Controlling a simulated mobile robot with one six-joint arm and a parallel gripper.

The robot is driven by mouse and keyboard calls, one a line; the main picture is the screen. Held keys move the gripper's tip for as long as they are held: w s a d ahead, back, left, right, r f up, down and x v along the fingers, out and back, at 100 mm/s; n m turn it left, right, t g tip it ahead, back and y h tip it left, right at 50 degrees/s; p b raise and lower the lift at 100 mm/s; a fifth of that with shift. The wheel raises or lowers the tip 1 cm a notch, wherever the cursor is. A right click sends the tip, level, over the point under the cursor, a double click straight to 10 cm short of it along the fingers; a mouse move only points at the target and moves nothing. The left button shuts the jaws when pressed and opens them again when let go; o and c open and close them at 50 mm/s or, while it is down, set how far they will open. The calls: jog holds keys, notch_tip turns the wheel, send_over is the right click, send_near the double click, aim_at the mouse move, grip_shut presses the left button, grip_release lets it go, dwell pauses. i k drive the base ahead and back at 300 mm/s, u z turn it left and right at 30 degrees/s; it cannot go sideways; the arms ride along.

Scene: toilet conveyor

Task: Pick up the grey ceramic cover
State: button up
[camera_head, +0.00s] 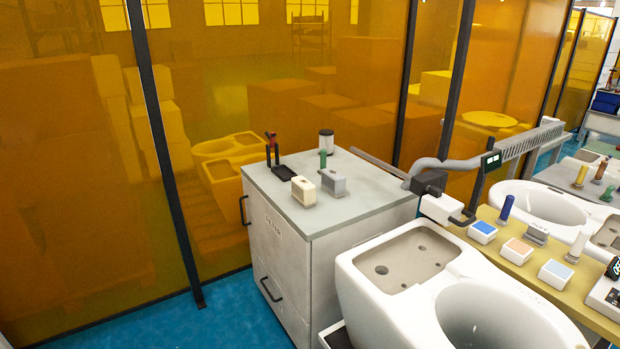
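A small grey block-like piece (333,183) with a dark opening in its top stands on the cabinet top, a likely match for the grey ceramic cover. A cream block (303,191) of similar shape stands just left of and nearer than it, with a small gap. A green cylindrical piece (323,158) stands just behind the grey one. Another small grey piece (537,233) sits on the yellow board at the right. I cannot make out my gripper in this view.
The grey cabinet (280,255) also carries a white canister (326,143) and a red-and-black tool (273,150). White toilets (365,275) stand at its right. A grey pipe-like fixture (460,166) juts by its right edge. Amber panels (280,90) stand behind. The cabinet top's front right is clear.

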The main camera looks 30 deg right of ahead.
aim_at(332, 181)
jog(key=u, duration=0.5)
jog(key=i, duration=0.95)
jog(key=u, duration=0.4)
